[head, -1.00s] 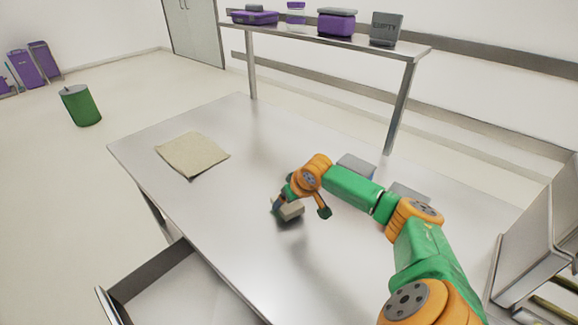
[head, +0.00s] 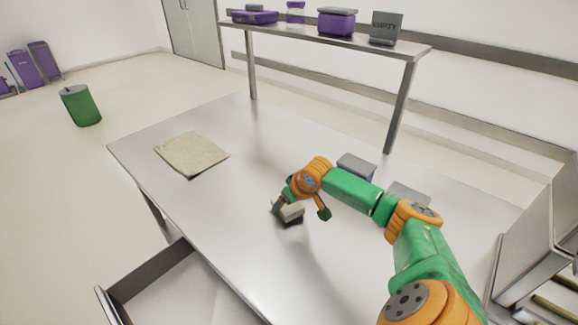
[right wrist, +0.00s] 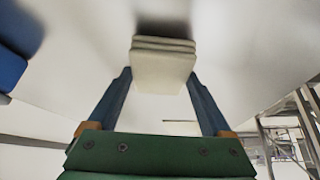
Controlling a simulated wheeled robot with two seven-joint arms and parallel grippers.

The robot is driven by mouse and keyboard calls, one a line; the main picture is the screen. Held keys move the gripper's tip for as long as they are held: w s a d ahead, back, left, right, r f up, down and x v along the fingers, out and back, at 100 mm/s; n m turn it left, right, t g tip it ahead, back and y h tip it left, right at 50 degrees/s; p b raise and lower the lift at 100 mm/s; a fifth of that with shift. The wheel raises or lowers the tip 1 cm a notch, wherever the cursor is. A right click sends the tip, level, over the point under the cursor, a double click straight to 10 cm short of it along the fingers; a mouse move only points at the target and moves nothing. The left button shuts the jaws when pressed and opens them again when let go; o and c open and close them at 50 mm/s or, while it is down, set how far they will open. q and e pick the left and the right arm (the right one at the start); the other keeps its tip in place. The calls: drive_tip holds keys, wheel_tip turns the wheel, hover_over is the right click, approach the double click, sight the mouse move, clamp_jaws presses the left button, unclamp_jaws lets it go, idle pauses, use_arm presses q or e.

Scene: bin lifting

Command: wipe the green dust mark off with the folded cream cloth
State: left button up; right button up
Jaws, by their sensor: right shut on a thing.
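The folded cream cloth (head: 291,213) is between the fingers of my right gripper (head: 300,211), over the middle of the steel table. In the right wrist view the cloth (right wrist: 163,66) shows as a small stack of layers, with a finger on each side. A dark shadow lies on the table by the cloth; I cannot tell whether the cloth touches the surface. I see no green dust mark on the bare tabletop; the cloth and my right arm hide part of it. My left gripper is not in view.
A flat beige square sheet (head: 192,154) lies on the table at left. A blue box with a grey lid (head: 356,166) stands behind my right arm. A shelf (head: 340,38) with purple containers runs along the back. The table's front left is clear.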

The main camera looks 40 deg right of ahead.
sight(278, 197)
drive_tip(key=shift+f, duration=0.55)
drive_tip(key=w+b, duration=0.1)
drive_tip(key=w, duration=0.2)
drive_tip(key=shift+w+a+b, duration=0.15)
drive_tip(key=shift+b, duration=0.25)
drive_tip(key=shift+w+r, duration=0.1)
drive_tip(key=shift+w, duration=0.35)
drive_tip(key=shift+p, duration=0.3)
drive_tip(key=s+p, duration=0.3)
drive_tip(key=p, duration=0.1)
drive_tip(key=shift+s+r, duration=0.1)
drive_tip(key=shift+r, duration=0.1)
drive_tip(key=shift+s+f+p, duration=0.1)
drive_tip(key=shift+s+p, duration=0.25)
drive_tip(key=shift+p, duration=0.05)
drive_tip(key=shift+s+f, duration=0.1)
drive_tip(key=shift+s, duration=0.1)
drive_tip(key=shift+f, duration=0.15)
